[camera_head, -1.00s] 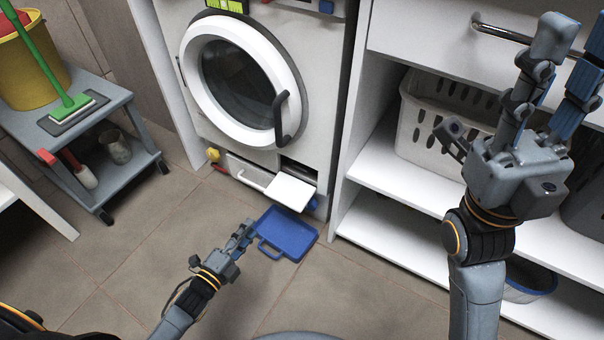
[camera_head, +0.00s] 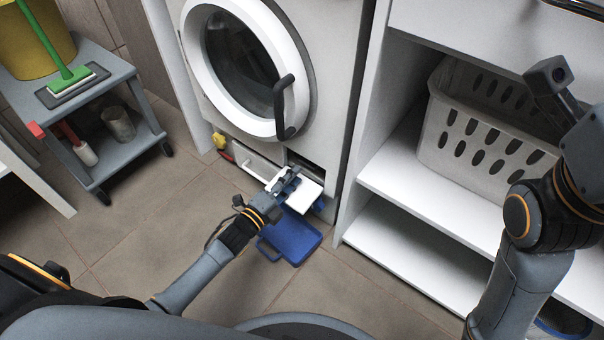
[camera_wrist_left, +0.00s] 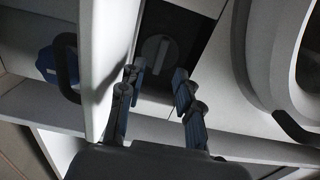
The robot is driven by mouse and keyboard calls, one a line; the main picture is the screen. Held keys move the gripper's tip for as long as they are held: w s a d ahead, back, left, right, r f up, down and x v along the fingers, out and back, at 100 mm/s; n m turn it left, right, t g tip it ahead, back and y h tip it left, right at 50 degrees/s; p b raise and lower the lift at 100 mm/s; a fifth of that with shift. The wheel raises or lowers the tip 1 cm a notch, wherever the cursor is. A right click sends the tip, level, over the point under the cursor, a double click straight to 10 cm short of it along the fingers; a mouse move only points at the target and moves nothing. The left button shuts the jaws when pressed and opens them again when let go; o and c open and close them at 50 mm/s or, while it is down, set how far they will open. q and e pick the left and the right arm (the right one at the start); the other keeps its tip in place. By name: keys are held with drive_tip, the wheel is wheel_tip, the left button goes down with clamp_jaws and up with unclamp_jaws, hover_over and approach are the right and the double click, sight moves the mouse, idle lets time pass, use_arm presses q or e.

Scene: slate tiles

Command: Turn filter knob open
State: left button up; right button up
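The filter knob (camera_wrist_left: 156,48) is a grey round knob with a raised bar, set in a dark recess, seen in the left wrist view. My left gripper (camera_wrist_left: 157,78) is open, its two fingers spread in front of the recess, apart from the knob. In the head view my left gripper (camera_head: 287,181) is at the washer's lower right, over the open white flap (camera_head: 301,203), and hides the knob. The flap (camera_wrist_left: 106,62) stands beside the left finger in the wrist view.
The washing machine (camera_head: 345,95) has a round door with a dark handle (camera_head: 283,108). A blue tray (camera_head: 293,238) lies on the floor under the flap. A white shelf with a basket (camera_head: 475,140) stands right; a grey cart (camera_head: 125,75) stands left.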

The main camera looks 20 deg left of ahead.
sight(306, 165)
use_arm(q)
drive_tip(key=shift+b+x, duration=0.7)
drive_tip(key=shift+x, duration=1.4)
drive_tip(key=shift+c, duration=0.4)
clamp_jaws()
